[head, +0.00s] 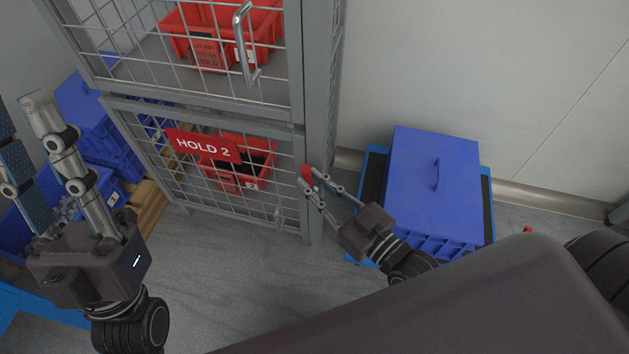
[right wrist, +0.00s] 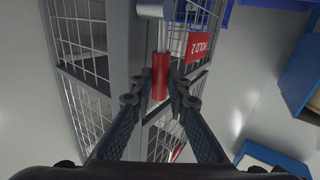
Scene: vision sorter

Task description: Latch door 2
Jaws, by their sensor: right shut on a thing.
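Door 2 is the lower grey mesh door (head: 222,208) of the cage in the head view, with a red "HOLD 2" sign (head: 203,146). It looks closed against the frame. The latch has a red grip (right wrist: 160,76) on a metal stem at the cage's corner post; its red end (head: 307,173) also shows in the head view. My right gripper (head: 314,184) is shut on this red grip, with one finger on each side of it in the right wrist view (right wrist: 159,98). My left gripper (head: 27,150) is open and empty at the far left, away from the door.
A red bin (head: 256,160) stands behind door 2. Another red bin (head: 262,25) is behind the upper door, which has a metal handle (head: 243,45). A lidded blue crate (head: 430,175) stands right of the cage. Blue crates (head: 105,150) are at left. Floor before the door is clear.

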